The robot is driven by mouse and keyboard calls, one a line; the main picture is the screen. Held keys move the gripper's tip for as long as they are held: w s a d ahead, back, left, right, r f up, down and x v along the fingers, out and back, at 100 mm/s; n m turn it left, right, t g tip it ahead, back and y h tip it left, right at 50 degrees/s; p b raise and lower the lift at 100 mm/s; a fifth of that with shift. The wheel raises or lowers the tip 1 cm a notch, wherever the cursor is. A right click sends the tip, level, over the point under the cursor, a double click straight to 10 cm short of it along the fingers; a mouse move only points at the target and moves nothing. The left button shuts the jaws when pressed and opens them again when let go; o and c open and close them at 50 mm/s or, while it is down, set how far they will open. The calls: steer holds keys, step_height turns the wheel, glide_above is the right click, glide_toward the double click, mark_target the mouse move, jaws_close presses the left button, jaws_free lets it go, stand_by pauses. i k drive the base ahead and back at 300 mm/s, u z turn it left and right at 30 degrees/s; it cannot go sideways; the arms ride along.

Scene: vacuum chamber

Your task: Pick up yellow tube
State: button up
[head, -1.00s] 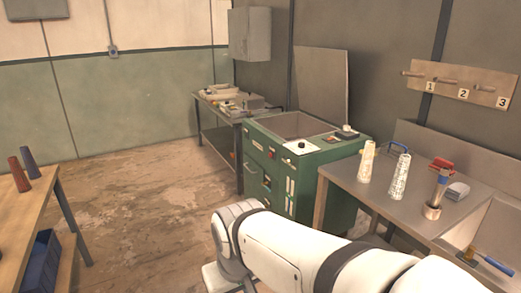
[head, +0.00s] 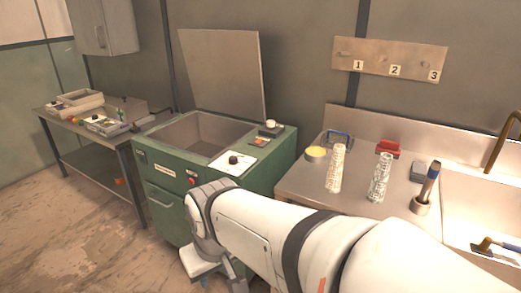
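Two tall tapered tubes stand upright on the grey counter at the right in the head view. The left tube (head: 336,168) is pale cream, slightly yellowish, with markings. The right tube (head: 380,178) is whiter and also marked. I see no strongly yellow tube; the left one is the nearest to yellow. My gripper (head: 207,272) is at the lower end of my white arm, in front of the green machine and left of the counter, well apart from both tubes. Its fingers are not clear enough to tell whether they are open.
The green vacuum machine (head: 165,170) has its lid raised. A sink (head: 465,215) is at the right. Floor at left is clear.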

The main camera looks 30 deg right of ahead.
mark_target(334, 179)
steer(key=z, duration=0.8)
steer(key=i, duration=1.1)
steer(key=z, duration=0.8)
steer(key=k, duration=0.65)
steer(key=z, duration=0.15)
steer(key=i, duration=0.75)
steer(key=u, duration=0.15)
